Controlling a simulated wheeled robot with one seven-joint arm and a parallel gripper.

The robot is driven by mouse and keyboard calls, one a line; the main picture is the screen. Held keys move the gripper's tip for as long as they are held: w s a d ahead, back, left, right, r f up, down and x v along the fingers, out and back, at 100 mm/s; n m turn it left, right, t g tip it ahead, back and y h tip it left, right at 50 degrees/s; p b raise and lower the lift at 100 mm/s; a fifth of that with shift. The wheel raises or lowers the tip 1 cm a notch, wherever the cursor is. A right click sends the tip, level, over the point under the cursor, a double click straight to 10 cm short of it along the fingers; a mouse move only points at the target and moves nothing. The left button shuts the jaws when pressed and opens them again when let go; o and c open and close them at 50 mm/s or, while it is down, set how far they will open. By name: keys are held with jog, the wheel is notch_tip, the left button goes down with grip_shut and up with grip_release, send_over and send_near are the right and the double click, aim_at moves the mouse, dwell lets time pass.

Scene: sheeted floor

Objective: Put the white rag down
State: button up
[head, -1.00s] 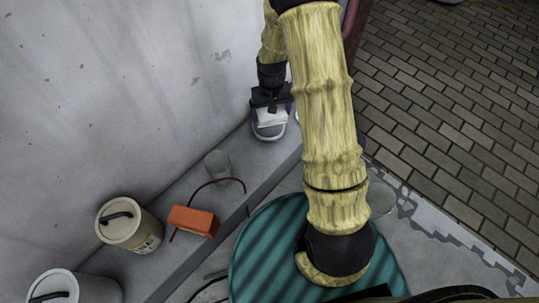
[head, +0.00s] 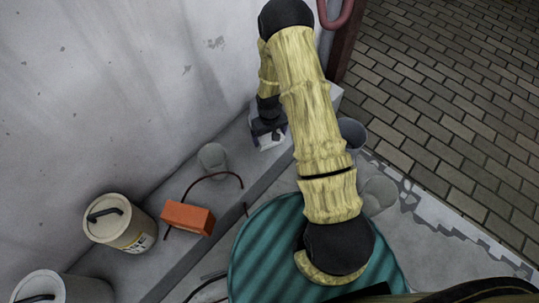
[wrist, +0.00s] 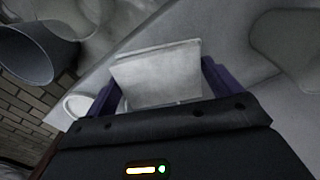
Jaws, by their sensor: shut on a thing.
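The white rag (wrist: 157,76) is a pale, flat-looking piece held between the purple fingers of my gripper (wrist: 160,88) in the wrist view. In the head view, the rag (head: 270,143) shows as a small pale patch at my gripper (head: 268,131), over the grey ledge (head: 232,190) by the wall. My gripper is shut on the rag. I cannot tell whether the rag touches the surface below. My arm hides part of the area to the right of it.
A lidded can (head: 120,223), an orange brick (head: 188,218), a dark curved bar (head: 218,175) and a grey cup (head: 212,157) are on the ledge. A grey bucket (head: 352,133) stands right of my arm. Brick paving (head: 450,100) lies open at right.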

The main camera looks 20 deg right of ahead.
jog(key=shift+a, duration=0.1)
jog(key=shift+f, duration=0.3)
jog(key=b, duration=0.2)
send_over(269, 154)
jog(key=shift+f, duration=2.1)
jog(key=shift+f+b, duration=1.45)
jog(key=shift+f, duration=1.05)
jog(key=shift+f, duration=0.2)
jog(key=o, duration=0.8)
jog(key=shift+c, duration=0.2)
jog(key=shift+r, duration=0.1)
